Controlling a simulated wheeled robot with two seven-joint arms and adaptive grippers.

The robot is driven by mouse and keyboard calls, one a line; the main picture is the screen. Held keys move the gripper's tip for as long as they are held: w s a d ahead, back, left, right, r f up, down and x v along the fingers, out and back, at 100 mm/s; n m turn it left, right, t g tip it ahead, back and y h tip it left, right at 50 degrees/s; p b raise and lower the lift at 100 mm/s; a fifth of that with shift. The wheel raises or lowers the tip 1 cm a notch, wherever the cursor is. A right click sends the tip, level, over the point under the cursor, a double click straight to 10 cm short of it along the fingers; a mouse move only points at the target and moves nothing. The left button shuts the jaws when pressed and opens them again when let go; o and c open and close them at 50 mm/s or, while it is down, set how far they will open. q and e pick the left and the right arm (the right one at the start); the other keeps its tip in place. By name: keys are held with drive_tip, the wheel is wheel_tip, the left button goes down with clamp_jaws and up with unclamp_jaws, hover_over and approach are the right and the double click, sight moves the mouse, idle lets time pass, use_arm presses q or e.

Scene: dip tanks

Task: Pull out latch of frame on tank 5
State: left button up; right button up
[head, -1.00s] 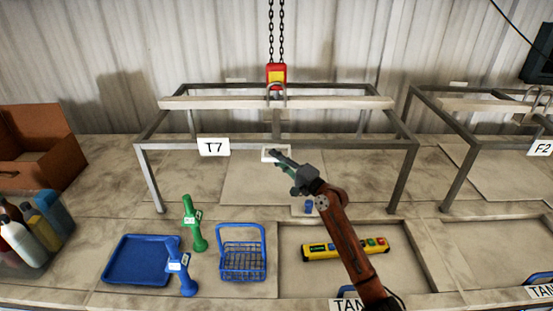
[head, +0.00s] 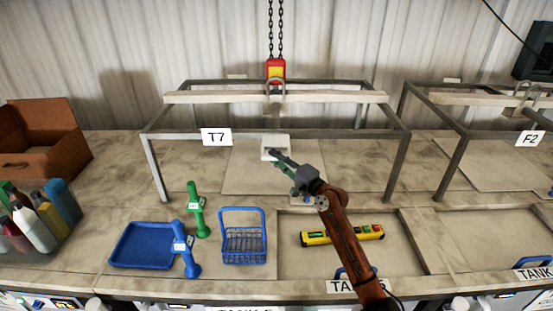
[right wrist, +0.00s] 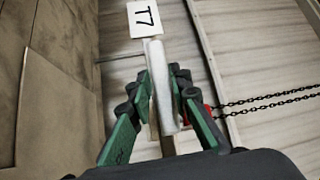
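The grey metal frame (head: 330,134) labelled T7 (head: 216,137) stands behind the tank whose label (head: 357,286) is partly hidden by my arm. A small white latch (head: 275,142) sits at the middle of its front bar. In the right wrist view the latch (right wrist: 163,88) shows as a white bar between the fingers. My right gripper (head: 277,156), with green fingers, reaches it from the front and right. In the right wrist view the fingers (right wrist: 161,88) lie close against both sides of the latch. My left gripper is not in view.
A yellow control pendant (head: 340,235) lies in front of the frame. A blue basket (head: 243,245), green and blue handled tools (head: 197,212) and a blue tray (head: 143,246) stand to its left. A red-yellow hoist block (head: 276,70) hangs on chains above. Another frame (head: 453,165) stands right.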

drive_tip(key=shift+o, duration=1.5)
drive_tip(key=shift+r, duration=0.1)
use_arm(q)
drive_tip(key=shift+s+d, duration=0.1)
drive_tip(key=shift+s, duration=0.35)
use_arm(e)
drive_tip(key=v, duration=1.2)
